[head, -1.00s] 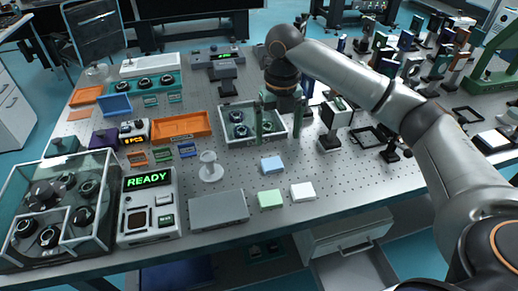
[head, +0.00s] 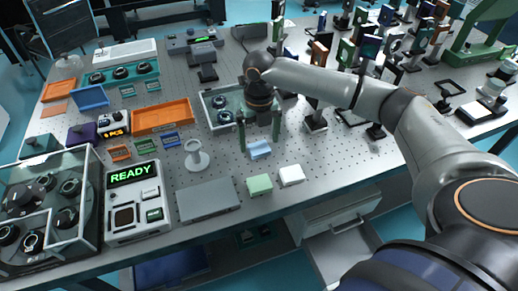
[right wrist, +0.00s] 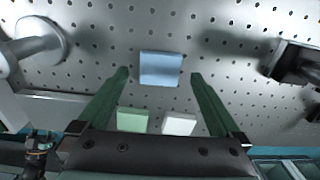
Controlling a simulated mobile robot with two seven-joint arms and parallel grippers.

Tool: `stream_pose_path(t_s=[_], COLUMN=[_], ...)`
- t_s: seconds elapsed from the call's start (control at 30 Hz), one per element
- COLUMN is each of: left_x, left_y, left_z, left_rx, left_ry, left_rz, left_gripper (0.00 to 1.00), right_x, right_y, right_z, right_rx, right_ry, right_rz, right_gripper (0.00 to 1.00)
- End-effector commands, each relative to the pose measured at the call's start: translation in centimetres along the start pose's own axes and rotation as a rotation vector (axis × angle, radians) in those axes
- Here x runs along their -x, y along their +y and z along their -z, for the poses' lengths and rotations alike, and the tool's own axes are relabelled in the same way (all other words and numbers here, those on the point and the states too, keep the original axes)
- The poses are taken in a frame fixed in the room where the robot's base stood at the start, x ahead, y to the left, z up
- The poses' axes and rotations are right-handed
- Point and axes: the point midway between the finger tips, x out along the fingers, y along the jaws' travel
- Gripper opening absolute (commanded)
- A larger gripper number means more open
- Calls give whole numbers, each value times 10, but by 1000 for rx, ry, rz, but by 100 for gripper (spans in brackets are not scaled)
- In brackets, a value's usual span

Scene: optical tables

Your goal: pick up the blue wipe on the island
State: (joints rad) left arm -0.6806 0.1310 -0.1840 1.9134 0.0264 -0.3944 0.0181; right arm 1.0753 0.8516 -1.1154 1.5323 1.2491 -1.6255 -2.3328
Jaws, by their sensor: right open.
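The blue wipe (head: 260,150) lies flat on the perforated table top (head: 300,215). In the right wrist view the blue wipe (right wrist: 160,69) shows ahead of the fingertips, centred between them. My right gripper (head: 261,148) is open and empty above the wipe, its two green fingers apart on either side. The fingers also show in the right wrist view (right wrist: 159,76). A green wipe (head: 260,184) and a white wipe (head: 291,175) lie nearer the table's front edge. My left gripper is not in view.
A white round stand (head: 196,157) is left of the wipe, and a grey flat box (head: 208,199) is front left. A clear-walled tray (head: 215,106) is behind the gripper. Post-mounted optics (head: 316,118) stand to the right.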

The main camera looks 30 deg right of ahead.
Motion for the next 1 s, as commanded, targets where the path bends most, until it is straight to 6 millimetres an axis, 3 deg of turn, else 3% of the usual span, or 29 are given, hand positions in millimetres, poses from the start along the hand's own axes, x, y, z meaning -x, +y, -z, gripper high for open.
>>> stream_pose_path(t_s=[0.13, 0.4, 1.0], left_x=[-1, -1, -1], left_y=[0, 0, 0], left_z=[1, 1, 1], left_rx=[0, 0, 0], left_ry=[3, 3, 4], left_rz=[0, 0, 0], left_gripper=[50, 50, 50], right_x=[-17, -20, -19], right_y=[0, 0, 0], right_z=[0, 0, 0], right_rx=[0, 1, 1], right_ry=[1, -1, -1], right_rz=[0, 0, -1], right_gripper=[100, 100, 32])
